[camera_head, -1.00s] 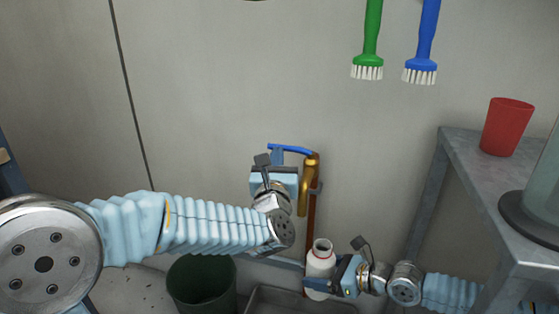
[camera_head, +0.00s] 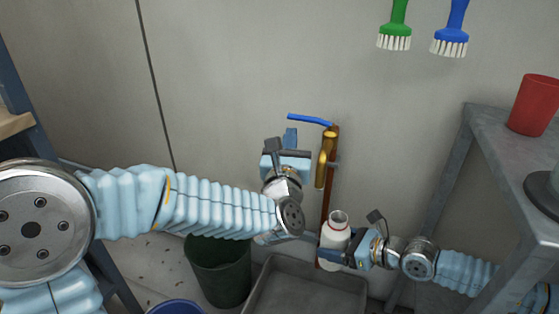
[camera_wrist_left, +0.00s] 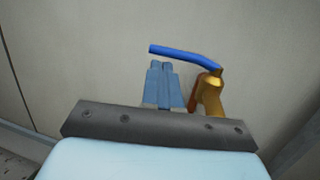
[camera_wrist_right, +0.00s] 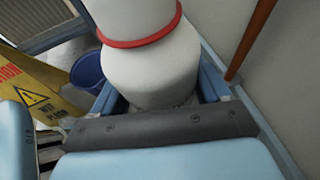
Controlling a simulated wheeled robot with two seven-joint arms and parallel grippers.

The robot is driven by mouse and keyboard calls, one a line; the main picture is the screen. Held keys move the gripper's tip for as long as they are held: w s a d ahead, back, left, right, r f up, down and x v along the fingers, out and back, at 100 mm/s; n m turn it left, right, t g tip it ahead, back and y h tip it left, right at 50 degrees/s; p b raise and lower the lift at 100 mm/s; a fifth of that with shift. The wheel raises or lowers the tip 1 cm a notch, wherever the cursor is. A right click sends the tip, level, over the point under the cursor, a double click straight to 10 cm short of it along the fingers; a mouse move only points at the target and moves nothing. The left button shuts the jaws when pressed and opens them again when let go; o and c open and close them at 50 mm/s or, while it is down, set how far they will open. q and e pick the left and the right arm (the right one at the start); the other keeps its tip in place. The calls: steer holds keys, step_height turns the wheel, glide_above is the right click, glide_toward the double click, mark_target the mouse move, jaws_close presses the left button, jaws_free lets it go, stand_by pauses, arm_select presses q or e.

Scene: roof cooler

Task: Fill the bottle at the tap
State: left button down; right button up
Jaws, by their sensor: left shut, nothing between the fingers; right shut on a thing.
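The brass tap (camera_head: 326,160) with a blue lever (camera_head: 311,119) stands on a brown pipe at the wall. The lever points left, and it also shows in the left wrist view (camera_wrist_left: 185,56). My left gripper (camera_head: 291,136) is shut and empty, its fingertips just below and apart from the lever, left of the spout. My right gripper (camera_head: 328,257) is shut on the white bottle (camera_head: 336,236), around its lower body. The bottle is open-topped and roughly upright, its mouth below and slightly right of the spout end. Its red band shows in the right wrist view (camera_wrist_right: 140,40). No water stream is visible.
A grey basin (camera_head: 255,299) lies below the bottle. A dark green bin (camera_head: 218,275) and a blue bucket (camera_head: 176,306) stand left of it. A metal table (camera_head: 490,130) with a red cup (camera_head: 535,104) is at right. A yellow sign (camera_wrist_right: 60,95) shows in the right wrist view.

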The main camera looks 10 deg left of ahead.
mark_target(346, 228)
arm_select(q)
steer(key=s+a+f, duration=0.2)
steer(key=s, duration=0.7)
steer(key=shift+s, duration=0.15)
step_height(346, 228, down, 28)
steer(key=w+m+g+h, duration=0.25)
steer(key=m+g, duration=0.65)
steer(key=m, duration=0.9)
arm_select(e)
steer(key=shift+r, duration=3.05)
arm_select(q)
steer(key=s+a+f+m+g+h, duration=0.1)
steer(key=s+a+f+m+g, duration=0.1)
steer(key=s+f+m+g, duration=0.3)
steer(key=s+a+f+m+g, duration=0.2)
steer(key=s+f+m+g, duration=0.3)
steer(key=s+f+m, duration=0.6)
step_height(346, 228, down, 6)
steer(key=shift+s+f+h, duration=0.25)
steer(key=shift+s+h, duration=0.1)
steer(key=shift+s, duration=0.8)
